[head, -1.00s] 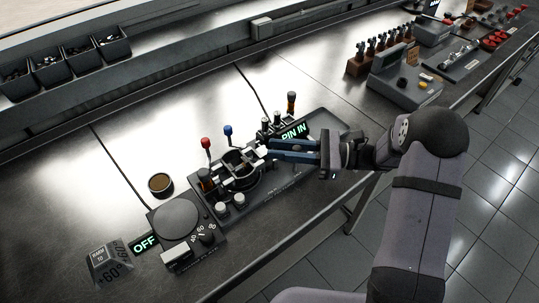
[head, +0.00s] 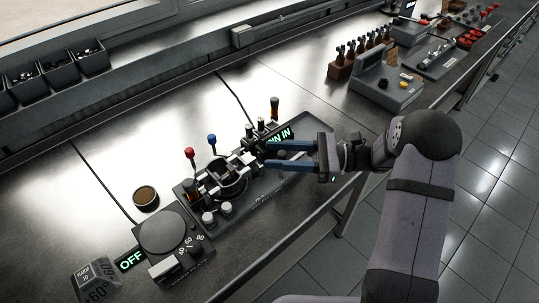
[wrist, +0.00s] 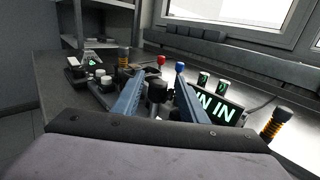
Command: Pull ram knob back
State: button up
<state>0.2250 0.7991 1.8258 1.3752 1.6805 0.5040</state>
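My gripper (head: 265,156) is open, its two blue fingers spread apart on the right side of the black press fixture (head: 262,190). In the wrist view my gripper (wrist: 159,75) points at the fixture. A dark round knob (wrist: 157,91), probably the ram knob, shows between the fingers, with gaps on both sides; I cannot tell its exact depth.
A red-knobbed lever (head: 190,154) and a blue-knobbed lever (head: 212,140) stand on the fixture. An orange-banded black handle (head: 274,107) rises behind the sign. A dial unit (head: 172,236) with an "OFF" sign (head: 131,259) is at the left.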

jog(key=shift+d+b, duration=0.5)
jog(key=shift+d, duration=1.85)
jog(key=s+a+r+n+g+h+p, duration=0.2)
jog(key=s+a+r+n+h+p, duration=0.1)
jog(key=a+r+n+p, duration=0.15)
jog(key=s+d+f+n+h, duration=0.1)
jog(key=s+f+h, duration=0.1)
jog(key=s, duration=0.1)
jog(key=s+d+f+n+h, duration=0.1)
jog(key=s+f+n, duration=0.1)
jog(key=s, duration=0.1)
jog(key=s+d+f+n+g+h+b, duration=0.1)
jog(key=s+f+h, duration=0.1)
jog(key=shift+s+f+h, duration=0.2)
jog(key=shift+s+h, duration=0.1)
jog(key=shift+s, duration=0.1)
jog(key=s+d+f+n+t+h, duration=0.1)
jog(key=s+d+f+n+h, duration=0.1)
jog(key=d, duration=0.4)
jog(key=s+d+f+n+t+h, duration=0.2)
jog(key=s+d+f+n+h, duration=0.1)
jog(key=s+d+n+h, duration=0.2)
jog(key=shift+d+n+h, duration=0.85)
jog(key=shift+n+h, duration=0.35)
jog(key=shift+n, duration=0.05)
